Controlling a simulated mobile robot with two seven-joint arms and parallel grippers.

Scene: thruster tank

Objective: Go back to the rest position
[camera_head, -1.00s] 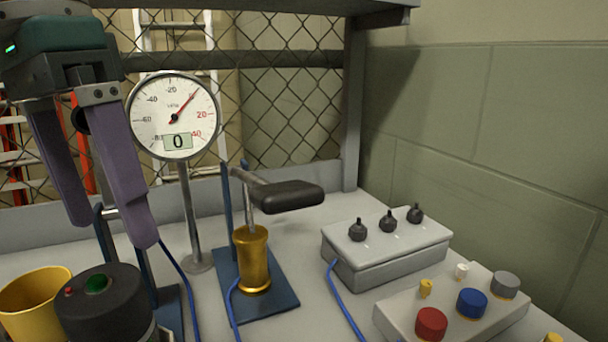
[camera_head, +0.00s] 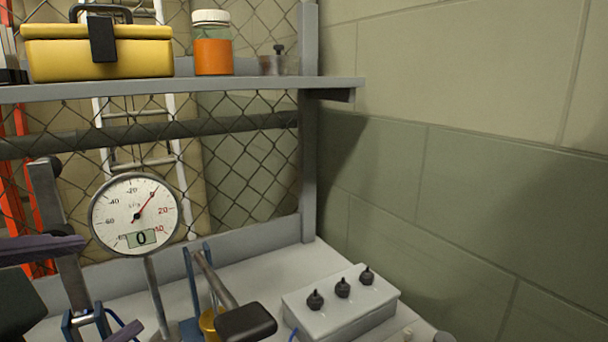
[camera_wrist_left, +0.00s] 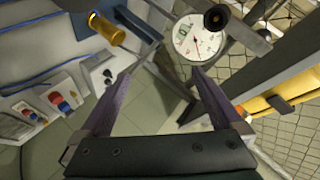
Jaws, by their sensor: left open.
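My left gripper (camera_head: 113,283) is at the lower left of the head view, cut off by the frame edge, with its purple fingers apart. In the left wrist view the same gripper (camera_wrist_left: 161,73) is open, with nothing between its fingers. The round pressure gauge (camera_head: 135,214) stands close by in the head view; its display reads 0. It also shows beyond the fingertips in the left wrist view (camera_wrist_left: 198,40). My right gripper is in neither view.
A black-handled lever (camera_head: 246,322) with a brass cylinder (camera_head: 210,324) stands on the bench. A grey box with three black knobs (camera_head: 340,303) is to its right. Above, a shelf (camera_head: 230,88) holds a yellow toolbox (camera_head: 100,52) and an orange-filled jar (camera_head: 212,45). Mesh fence stands behind.

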